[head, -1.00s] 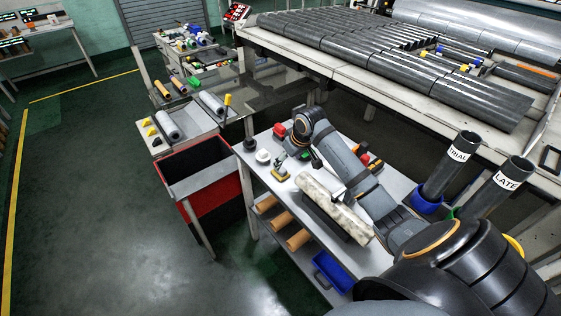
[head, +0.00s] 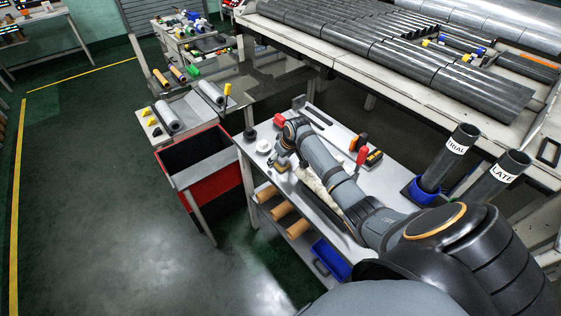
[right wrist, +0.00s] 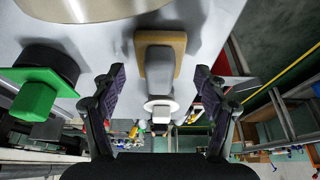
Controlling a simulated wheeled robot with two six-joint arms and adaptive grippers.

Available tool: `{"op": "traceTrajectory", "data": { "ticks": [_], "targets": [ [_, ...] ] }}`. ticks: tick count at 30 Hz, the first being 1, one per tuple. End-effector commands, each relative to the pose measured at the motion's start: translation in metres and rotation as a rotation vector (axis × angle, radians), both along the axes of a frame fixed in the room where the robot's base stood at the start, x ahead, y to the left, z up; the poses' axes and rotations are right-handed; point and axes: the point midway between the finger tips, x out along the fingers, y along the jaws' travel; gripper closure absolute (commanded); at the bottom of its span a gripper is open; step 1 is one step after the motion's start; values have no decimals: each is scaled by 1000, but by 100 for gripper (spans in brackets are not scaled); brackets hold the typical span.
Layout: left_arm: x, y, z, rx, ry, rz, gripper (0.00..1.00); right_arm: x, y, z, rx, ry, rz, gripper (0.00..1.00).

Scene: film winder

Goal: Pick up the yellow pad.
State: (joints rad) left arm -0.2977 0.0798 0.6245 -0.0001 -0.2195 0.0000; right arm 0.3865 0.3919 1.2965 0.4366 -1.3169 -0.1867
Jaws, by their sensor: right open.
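A small pad with a tan-yellow base and a grey upper part (right wrist: 161,62) lies on the white table top. In the head view the yellow pad (head: 281,166) shows at the table's left side, just below my right gripper (head: 285,150). In the right wrist view my right gripper (right wrist: 158,74) is open, with one finger on each side of the pad's grey part. The fingers look apart from it, and nothing is held. In the head view my right arm hides part of the table. My left gripper is not in view.
A black piece (head: 250,134) and a white round piece (head: 263,147) stand close by on the table. A green-topped part (right wrist: 36,100) is left of the fingers in the right wrist view. A pale roll (head: 312,181) lies partly under my arm. A red bin (head: 212,178) stands left.

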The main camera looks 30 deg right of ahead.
Motion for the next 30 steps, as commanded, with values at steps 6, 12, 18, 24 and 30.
{"op": "traceTrajectory", "data": {
  "ticks": [6, 12, 18, 24, 30],
  "targets": [
    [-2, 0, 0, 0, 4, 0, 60, 2, 0, -5, -1, -1, 2, 26],
    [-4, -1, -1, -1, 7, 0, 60, 2, 0, -5, 0, -1, 1, 47],
    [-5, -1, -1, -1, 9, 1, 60, 2, 0, -4, 0, -1, 1, 74],
    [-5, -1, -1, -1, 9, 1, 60, 2, 0, -4, 0, -1, 1, 85],
    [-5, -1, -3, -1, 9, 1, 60, 2, 0, -1, -1, -2, 1, 85]
  ]
}}
